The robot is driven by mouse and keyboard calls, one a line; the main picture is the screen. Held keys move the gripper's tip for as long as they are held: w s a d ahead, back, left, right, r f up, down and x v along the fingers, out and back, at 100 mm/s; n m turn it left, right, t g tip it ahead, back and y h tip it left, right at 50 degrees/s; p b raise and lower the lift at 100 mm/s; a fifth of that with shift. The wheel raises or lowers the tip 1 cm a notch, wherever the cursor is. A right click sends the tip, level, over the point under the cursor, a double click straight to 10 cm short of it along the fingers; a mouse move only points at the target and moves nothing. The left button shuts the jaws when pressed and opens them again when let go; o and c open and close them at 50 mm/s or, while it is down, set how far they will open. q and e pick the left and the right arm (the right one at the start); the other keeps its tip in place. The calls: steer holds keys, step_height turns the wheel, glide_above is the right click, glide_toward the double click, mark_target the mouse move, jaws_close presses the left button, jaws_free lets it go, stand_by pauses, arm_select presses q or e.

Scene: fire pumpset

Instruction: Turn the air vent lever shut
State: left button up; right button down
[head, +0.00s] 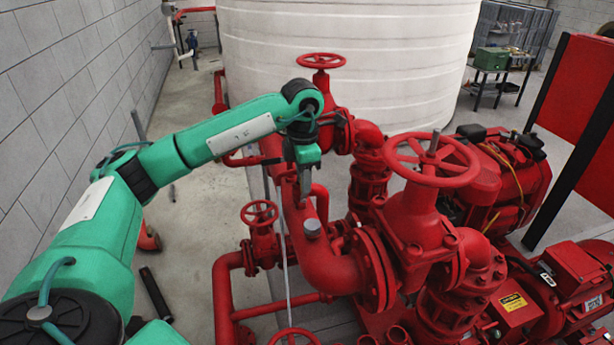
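My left arm reaches in from the left over the red pipework. My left gripper (304,182) points down at the top of the large red pipe (325,258), just behind a small grey cap (312,229) on that pipe. Its fingers are small and dark here, and I cannot tell whether they are apart or closed. I cannot make out the air vent lever; it may be hidden behind or beneath the gripper. My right gripper is not in view.
A large red handwheel (432,160) stands right of my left gripper, with another handwheel (321,61) behind it. A smaller handwheel (259,213) is on the left. A white tank (400,60) fills the back.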

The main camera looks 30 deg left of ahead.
arm_select(q)
steer(key=shift+w+d+f, duration=0.15)
steer(key=shift+f, duration=0.4)
steer(key=shift+w+a, duration=0.25)
jaws_close()
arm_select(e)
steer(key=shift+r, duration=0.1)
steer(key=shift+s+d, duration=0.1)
